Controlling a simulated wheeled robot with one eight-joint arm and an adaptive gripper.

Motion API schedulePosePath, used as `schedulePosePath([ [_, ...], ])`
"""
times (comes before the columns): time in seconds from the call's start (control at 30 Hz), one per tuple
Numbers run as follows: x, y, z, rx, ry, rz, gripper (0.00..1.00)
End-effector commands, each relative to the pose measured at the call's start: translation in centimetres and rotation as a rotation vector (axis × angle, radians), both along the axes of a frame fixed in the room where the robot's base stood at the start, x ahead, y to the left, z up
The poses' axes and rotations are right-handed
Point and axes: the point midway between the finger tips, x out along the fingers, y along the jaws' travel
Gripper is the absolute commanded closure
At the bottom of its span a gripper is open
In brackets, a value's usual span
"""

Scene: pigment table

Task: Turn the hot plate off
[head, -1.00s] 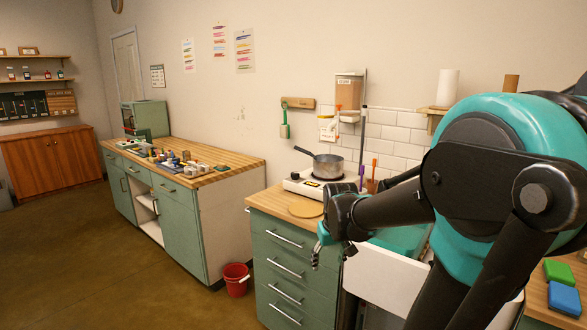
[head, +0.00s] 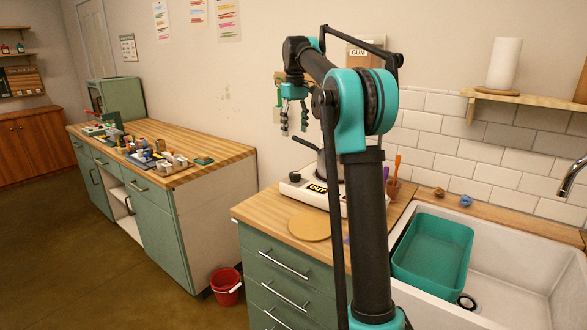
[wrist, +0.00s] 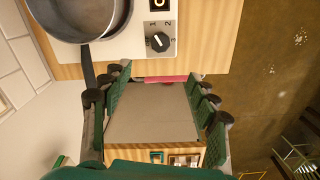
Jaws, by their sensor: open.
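The hot plate (head: 304,192) is a white unit on the wooden counter, partly hidden behind my arm in the head view. Its dark knob (wrist: 159,42) shows clearly in the wrist view, with numbers around it and a light pointer mark; I cannot tell the exact setting. A grey pot (wrist: 82,14) sits on the hot plate. My gripper (head: 294,131) is open and empty, hanging above and apart from the knob end of the hot plate. In the wrist view, the knob lies beyond the fingertips of my gripper (wrist: 152,88).
A round cork mat (head: 309,227) lies on the counter in front of the hot plate. A sink (head: 500,294) with a teal tub (head: 432,250) is to the right. A red bucket (head: 226,284) stands on the floor. The air around my gripper is clear.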

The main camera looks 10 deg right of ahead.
Motion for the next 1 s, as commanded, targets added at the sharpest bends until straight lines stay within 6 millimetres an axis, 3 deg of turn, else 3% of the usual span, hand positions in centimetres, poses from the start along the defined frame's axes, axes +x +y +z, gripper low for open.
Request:
schedulePosePath([
  [0.17, 0.0, 0.0, -2.4, 0.000, 0.000, 0.000, 0.40],
  [0.7, 0.0, 0.0, -13.0, 0.000, -0.001, -0.001, 0.40],
  [1.0, 0.0, 0.0, -16.5, 0.000, -0.001, -0.001, 0.40],
])
